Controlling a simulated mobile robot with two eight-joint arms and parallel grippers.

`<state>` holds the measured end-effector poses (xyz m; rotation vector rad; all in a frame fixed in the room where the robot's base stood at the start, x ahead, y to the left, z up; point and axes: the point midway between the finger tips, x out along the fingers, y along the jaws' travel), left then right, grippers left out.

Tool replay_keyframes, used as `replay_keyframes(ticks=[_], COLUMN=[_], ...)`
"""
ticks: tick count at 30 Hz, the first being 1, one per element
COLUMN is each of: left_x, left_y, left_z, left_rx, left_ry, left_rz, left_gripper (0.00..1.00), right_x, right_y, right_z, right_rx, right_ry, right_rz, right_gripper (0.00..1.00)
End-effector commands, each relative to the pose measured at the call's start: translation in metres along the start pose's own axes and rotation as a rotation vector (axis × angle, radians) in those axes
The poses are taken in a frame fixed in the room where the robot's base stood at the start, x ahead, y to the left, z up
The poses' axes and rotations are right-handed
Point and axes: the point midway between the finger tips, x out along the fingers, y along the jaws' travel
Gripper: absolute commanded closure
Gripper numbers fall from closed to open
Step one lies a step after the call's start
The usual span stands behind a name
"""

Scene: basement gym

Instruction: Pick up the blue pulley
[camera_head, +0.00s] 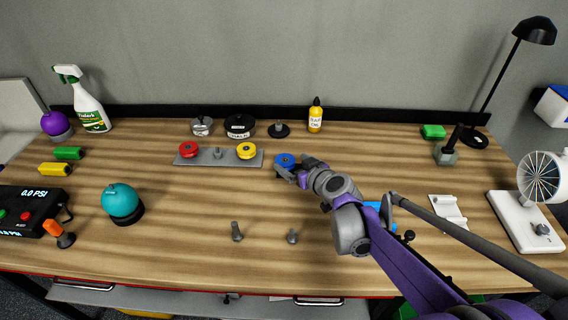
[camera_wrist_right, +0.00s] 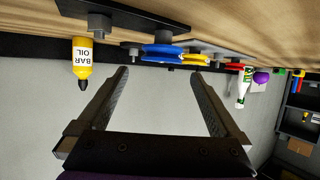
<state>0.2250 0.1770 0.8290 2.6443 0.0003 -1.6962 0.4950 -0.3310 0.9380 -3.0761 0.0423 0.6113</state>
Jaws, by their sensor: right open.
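In the right wrist view, which is upside down, the jaws (camera_wrist_right: 159,76) are open and empty. The blue pulley (camera_wrist_right: 163,55) shows just beyond the fingertips, roughly centred between them. Whether a finger touches it cannot be told. My left gripper is not in view.
The bar oil bottle (camera_head: 315,116), black chalk tin (camera_head: 239,127) and a dark round stand (camera_head: 279,129) are behind the pulley. A teal ball (camera_head: 121,201) sits at left. The bench around the front middle is mostly clear.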

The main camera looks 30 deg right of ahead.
Motion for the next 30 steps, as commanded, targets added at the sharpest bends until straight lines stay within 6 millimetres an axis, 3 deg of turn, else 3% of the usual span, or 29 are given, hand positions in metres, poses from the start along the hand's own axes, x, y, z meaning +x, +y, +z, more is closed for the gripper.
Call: replay_keyframes(ticks=[10,20,30], left_x=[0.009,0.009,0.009], left_y=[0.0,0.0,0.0], left_z=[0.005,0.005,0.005], left_rx=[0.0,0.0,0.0], left_ry=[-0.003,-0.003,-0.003], left_rz=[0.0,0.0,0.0], left_gripper=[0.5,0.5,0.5], right_x=[0.046,0.051,0.051], right_y=[-0.001,-0.001,-0.001], right_z=[0.007,0.006,0.006], right_rx=[-0.001,0.0,0.0], right_ry=[-0.001,-0.001,-0.001], right_rz=[-0.001,-0.001,-0.001], right_gripper=[0.0,0.02,0.63])
